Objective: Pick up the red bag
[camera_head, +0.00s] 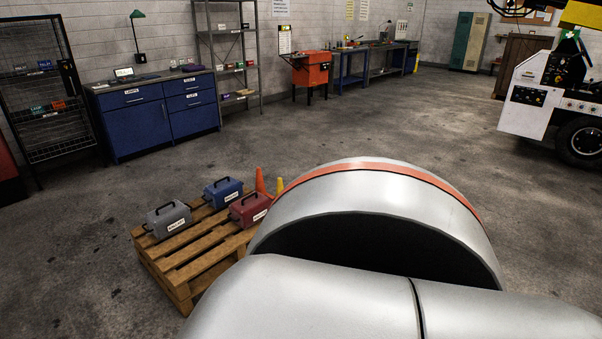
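A red box-shaped bag (249,209) with a dark handle and a white label sits on a wooden pallet (184,267) on the floor. A blue one (222,192) and a grey one (169,219) of the same kind stand on the pallet to its left. A large silver arm link of mine covers the lower middle and right, close to the red bag in the picture, and hides part of the pallet. Neither of my grippers shows.
Orange and yellow cones (260,181) stand just behind the red bag. A blue cabinet (137,122), shelves (229,50) and a red tool cart (312,71) line the back wall. A white vehicle (530,109) stands at right. The floor between is clear.

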